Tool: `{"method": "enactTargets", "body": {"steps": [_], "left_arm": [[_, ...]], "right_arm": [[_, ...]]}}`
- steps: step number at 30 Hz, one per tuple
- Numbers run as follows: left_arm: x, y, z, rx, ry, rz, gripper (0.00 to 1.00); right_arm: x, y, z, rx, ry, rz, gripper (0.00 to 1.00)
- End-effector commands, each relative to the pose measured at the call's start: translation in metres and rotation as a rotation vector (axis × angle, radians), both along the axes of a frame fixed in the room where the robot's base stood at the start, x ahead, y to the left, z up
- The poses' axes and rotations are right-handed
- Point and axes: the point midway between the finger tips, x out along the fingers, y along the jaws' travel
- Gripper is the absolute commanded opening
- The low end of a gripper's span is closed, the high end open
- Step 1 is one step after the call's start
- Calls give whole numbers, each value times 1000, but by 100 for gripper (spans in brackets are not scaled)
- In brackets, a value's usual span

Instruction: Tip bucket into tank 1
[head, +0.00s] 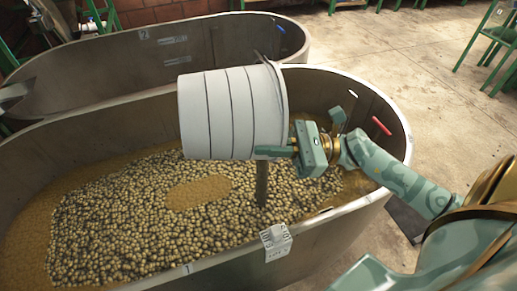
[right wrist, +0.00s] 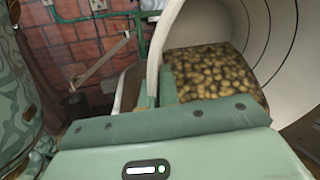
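The white bucket (head: 215,112), ringed with dark lines, lies on its side in the air over tank 1 (head: 335,232), its mouth facing right. My right gripper (head: 277,151) is at the bucket's rim, and in the right wrist view the rim passes between its fingers (right wrist: 157,90). That view also shows yellow-brown fruit (right wrist: 212,75) inside the bucket. A dark strip (head: 262,185) hangs below the mouth; I cannot tell whether it is falling fruit. Tank 1 holds a wide bed of similar fruit (head: 120,205) in brown liquid. My left gripper is out of view.
Tank 2 (head: 100,72) stands behind tank 1. A white tag (head: 276,241) sits on tank 1's front rim, and a red-handled item (head: 381,126) is at its right inside wall. Green stands (head: 490,45) are at the back right. The concrete floor (head: 425,75) between is clear.

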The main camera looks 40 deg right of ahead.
Motion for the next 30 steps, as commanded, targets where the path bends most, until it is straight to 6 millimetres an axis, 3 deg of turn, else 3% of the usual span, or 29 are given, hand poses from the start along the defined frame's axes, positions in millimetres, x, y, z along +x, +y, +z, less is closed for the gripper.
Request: {"method": "enactTargets", "body": {"steps": [12,15,30], "left_arm": [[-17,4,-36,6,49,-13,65],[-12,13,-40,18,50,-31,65],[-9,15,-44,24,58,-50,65]], "right_arm": [[-7,-21,-5,221,-87,-4,0],[-8,-24,-4,251,-98,-2,0],[-11,-28,-2,289,-113,1,0]]}}
